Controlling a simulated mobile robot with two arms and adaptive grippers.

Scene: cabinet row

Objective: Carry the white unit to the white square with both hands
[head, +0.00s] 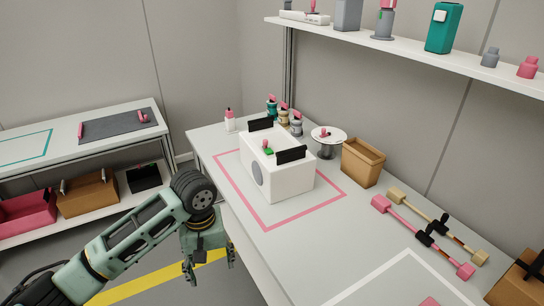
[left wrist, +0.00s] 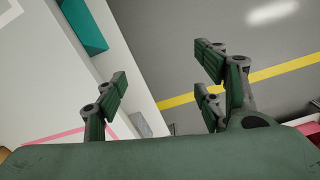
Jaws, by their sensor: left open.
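The white unit (head: 286,182) is a box with a black handle (head: 260,124) at its far end and another black handle (head: 291,155) at its near right end. It stands upright on the worktop inside a pink square outline (head: 307,211). A small green and pink item sits on its top. The white square (head: 366,279) is an outline at the near end of the worktop, partly cut off by the frame. My left gripper (head: 209,266) is open and empty, in front of the worktop's left edge, apart from the unit. It also shows in the left wrist view (left wrist: 165,85). My right gripper is not in view.
Small bottles (head: 283,115), a round white stand (head: 328,137) and a tan bin (head: 363,162) are behind the unit. Pink and beige bars (head: 405,217) lie to the right. A shelf (head: 420,53) hangs above. The worktop between the two outlines looks clear.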

